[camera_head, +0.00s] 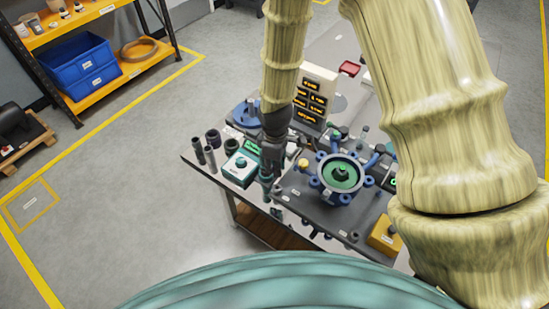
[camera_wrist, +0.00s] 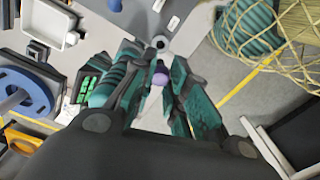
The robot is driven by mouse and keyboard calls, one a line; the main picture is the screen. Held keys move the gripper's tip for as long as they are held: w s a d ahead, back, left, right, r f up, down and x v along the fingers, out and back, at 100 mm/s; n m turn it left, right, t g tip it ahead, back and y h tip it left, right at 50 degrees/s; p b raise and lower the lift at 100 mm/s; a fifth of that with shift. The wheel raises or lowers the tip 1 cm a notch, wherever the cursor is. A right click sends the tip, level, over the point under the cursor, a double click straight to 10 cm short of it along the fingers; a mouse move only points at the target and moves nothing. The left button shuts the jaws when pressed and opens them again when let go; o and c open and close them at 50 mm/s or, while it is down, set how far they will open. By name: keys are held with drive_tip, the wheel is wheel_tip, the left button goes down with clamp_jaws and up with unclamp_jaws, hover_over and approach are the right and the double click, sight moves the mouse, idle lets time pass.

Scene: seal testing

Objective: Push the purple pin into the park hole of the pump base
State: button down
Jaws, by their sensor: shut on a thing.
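My gripper (camera_head: 272,158) points down over the front left part of the workbench, to the left of the pump base. In the wrist view my gripper (camera_wrist: 157,82) is shut on the purple pin (camera_wrist: 158,79), whose purple part shows between the fingers. The pin cannot be made out in the head view. The pump base (camera_head: 340,196) is a blue round housing with lugs and a green centre, standing on a dark plate. A grey ring with a dark centre (camera_wrist: 160,43) lies just beyond the pin; I cannot tell whether it is the park hole.
A teal-and-white box with a green display (camera_head: 238,169) stands close left of my gripper, with dark cylinders (camera_head: 211,150) beside it. A display panel (camera_head: 315,90) stands behind. A yellow block (camera_head: 384,236) is at the front right. Open floor lies to the left.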

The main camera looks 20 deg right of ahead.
drive_tip(key=shift+s+d+f+b, duration=0.2)
drive_tip(key=shift+f+b, duration=0.15)
drive_tip(key=shift+f, duration=0.2)
drive_tip(key=shift+w+d+f+b, duration=0.1)
drive_tip(key=shift+d+f+b, duration=0.05)
drive_tip(key=shift+f+b, duration=1)
drive_tip(key=shift+f, duration=0.3)
drive_tip(key=shift+f, duration=0.2)
drive_tip(key=shift+f, duration=0.35)
drive_tip(key=shift+f+b, duration=0.65)
drive_tip(key=shift+f, duration=0.65)
idle(0.5)
drive_tip(key=c, duration=1.3)
unclamp_jaws()
